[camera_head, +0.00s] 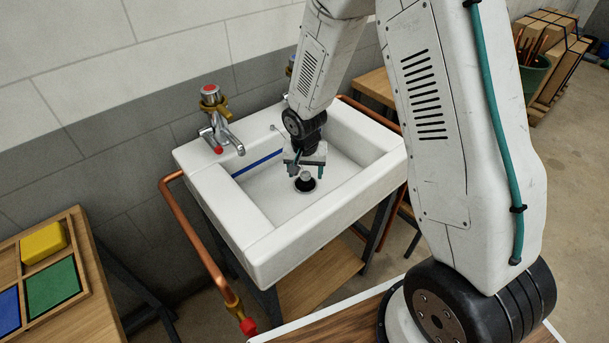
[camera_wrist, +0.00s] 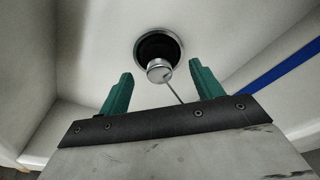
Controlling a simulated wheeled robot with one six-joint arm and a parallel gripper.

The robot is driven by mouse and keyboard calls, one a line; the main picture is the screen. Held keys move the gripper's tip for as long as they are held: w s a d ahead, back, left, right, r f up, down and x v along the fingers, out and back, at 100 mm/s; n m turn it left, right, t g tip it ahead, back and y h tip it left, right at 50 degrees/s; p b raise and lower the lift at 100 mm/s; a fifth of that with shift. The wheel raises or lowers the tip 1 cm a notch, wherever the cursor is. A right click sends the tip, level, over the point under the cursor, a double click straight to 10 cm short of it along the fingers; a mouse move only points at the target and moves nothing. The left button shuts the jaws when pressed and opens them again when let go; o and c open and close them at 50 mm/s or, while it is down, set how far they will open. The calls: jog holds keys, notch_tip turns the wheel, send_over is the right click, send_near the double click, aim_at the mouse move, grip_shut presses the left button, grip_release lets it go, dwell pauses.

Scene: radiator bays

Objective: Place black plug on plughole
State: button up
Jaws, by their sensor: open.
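The black plug (camera_wrist: 158,47) has a silver knob (camera_wrist: 158,70) on top and a thin line running from it toward my gripper. In the wrist view it lies within the pale ring of the plughole (camera_wrist: 182,50); I cannot tell whether it is fully seated. In the head view the plug (camera_head: 305,187) is on the floor of the white sink, just below my gripper (camera_head: 306,171). My gripper (camera_wrist: 161,72) is open, its green fingers apart on either side of the knob, with nothing held between them. The plughole is mostly hidden by the plug.
The white sink (camera_head: 262,262) has raised walls around my gripper. A blue strip (camera_head: 258,163) runs along its inside. A tap with a red top (camera_head: 211,95) stands on its back left rim. A copper pipe (camera_head: 195,235) passes at the left. A tray with coloured blocks (camera_head: 52,285) is at lower left.

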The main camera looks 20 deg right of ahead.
aim_at(305, 186)
jog(key=s+d+r+n, duration=0.1)
jog(key=s+r, duration=0.6)
jog(key=r, duration=0.6)
jog(key=s+d+r+n, duration=0.1)
jog(key=s+d+r, duration=0.1)
jog(key=s+r, duration=0.8)
jog(key=s+r+n, duration=0.3)
jog(key=s+r, duration=0.5)
jog(key=s, duration=0.5)
jog(key=shift+r+y, duration=0.3)
jog(key=shift+y, duration=0.1)
